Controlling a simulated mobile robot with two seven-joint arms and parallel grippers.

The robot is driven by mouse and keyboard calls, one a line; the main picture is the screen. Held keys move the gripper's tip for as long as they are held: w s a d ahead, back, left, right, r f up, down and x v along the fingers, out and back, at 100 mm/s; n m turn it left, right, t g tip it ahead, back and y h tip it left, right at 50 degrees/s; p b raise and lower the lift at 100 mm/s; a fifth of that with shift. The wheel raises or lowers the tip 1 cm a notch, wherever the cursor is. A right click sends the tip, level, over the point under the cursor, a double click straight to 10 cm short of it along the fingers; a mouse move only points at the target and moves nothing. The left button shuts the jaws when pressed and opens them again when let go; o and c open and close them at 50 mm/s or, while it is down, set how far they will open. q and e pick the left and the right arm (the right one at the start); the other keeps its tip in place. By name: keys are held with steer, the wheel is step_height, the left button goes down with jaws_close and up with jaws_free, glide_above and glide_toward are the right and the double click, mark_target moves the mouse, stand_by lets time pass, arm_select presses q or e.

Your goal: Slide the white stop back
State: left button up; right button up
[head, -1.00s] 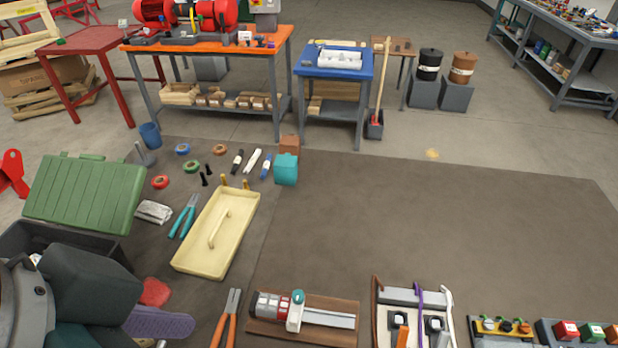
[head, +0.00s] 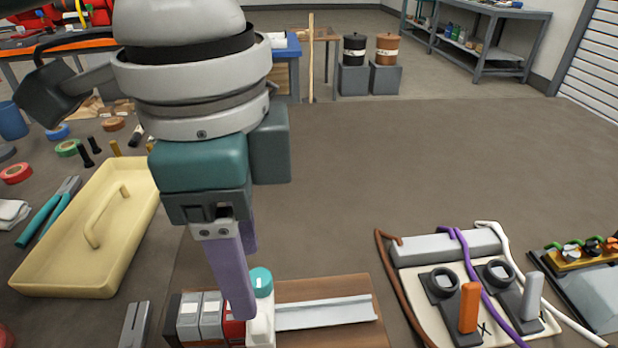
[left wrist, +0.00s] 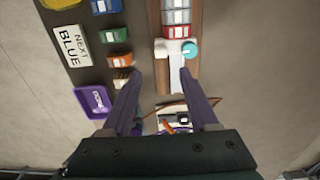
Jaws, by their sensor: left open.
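The white stop (head: 262,328) with its teal knob (head: 261,281) sits on a pale metal rail (head: 325,312) fixed to a wooden board (head: 350,288). Grey blocks (head: 200,316) and a red block (head: 234,332) stand on the rail to its left, the red one beside the stop. My left gripper (head: 240,288) points down above the stop, its near purple finger hiding part of it and the red block. In the left wrist view the fingers are apart and empty, and the stop (left wrist: 175,47) shows beyond the fingertips, toward the right finger. Contact cannot be told.
A cream tray (head: 30,280) with a handle and teal pliers (head: 45,215) lie at left. A cable panel (head: 440,255) stands right of the board. The wrist view shows a "NEXT BLUE" card (left wrist: 70,46) and a purple tray (left wrist: 92,101). The mat behind the board is clear.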

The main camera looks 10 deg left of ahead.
mark_target(258, 322)
arm_select(q)
step_height(258, 322, down, 10)
steer(key=shift+a+f+b, duration=0.1)
steer(key=shift+b, duration=0.7)
jaws_close()
stand_by(1.0)
